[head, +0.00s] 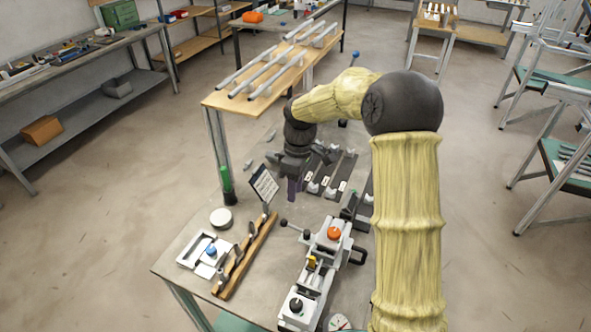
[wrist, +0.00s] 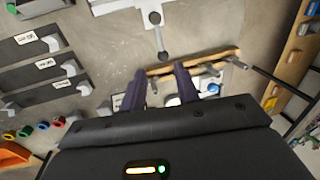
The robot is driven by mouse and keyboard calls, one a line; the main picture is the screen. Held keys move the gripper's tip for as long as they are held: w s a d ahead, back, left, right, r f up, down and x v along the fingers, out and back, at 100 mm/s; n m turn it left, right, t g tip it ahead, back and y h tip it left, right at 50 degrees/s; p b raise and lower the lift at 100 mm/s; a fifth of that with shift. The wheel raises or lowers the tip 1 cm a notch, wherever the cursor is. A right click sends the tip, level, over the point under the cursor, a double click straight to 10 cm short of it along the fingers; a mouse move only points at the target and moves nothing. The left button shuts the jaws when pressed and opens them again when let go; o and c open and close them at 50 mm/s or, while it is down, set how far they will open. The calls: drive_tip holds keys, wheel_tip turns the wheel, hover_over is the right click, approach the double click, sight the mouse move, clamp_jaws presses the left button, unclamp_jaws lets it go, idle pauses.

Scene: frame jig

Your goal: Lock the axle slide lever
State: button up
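The grey frame jig (head: 312,275) stands on the table, with an orange knob on top. A lever (head: 295,228) with a dark ball end sticks out from its left side. In the wrist view the lever (wrist: 159,40) runs down from the jig at the top edge, its ball end just beyond my fingertips. My gripper (head: 284,190) is above the table, behind and above the lever ball. In the wrist view its two dark purple fingers (wrist: 160,78) are apart with nothing held between them. Which lever is the axle slide lever is not marked.
A wooden rack (head: 245,256) with small parts lies left of the jig, beside a white fixture (head: 206,250) and a round white puck (head: 220,218). A green bottle (head: 227,184) and a tilted sign (head: 264,183) stand nearby. Dark labelled trays (head: 328,172) lie behind the jig.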

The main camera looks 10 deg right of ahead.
wheel_tip(320, 180, up, 6)
drive_tip(key=shift+w+d, duration=0.25)
drive_tip(key=shift+w, duration=0.2)
drive_tip(key=s+d+f+m+t, duration=0.1)
drive_tip(key=s+d+m, duration=0.2)
drive_tip(key=s, duration=0.3)
drive_tip(key=s+d+f+m+t, duration=0.2)
drive_tip(key=s+m, duration=0.3)
drive_tip(key=s, duration=0.2)
drive_tip(key=s+d+f+m+t+h, duration=0.1)
drive_tip(key=s+d+f+m, duration=0.1)
drive_tip(key=s, duration=0.5)
drive_tip(key=d+m, duration=0.1)
drive_tip(key=m, duration=0.1)
drive_tip(key=shift+s+d+f+m+t, duration=0.15)
drive_tip(key=shift+s+d+m+t, duration=0.1)
drive_tip(key=shift+d+m+t, duration=0.1)
drive_tip(key=shift+s+d, duration=0.1)
clamp_jaws()
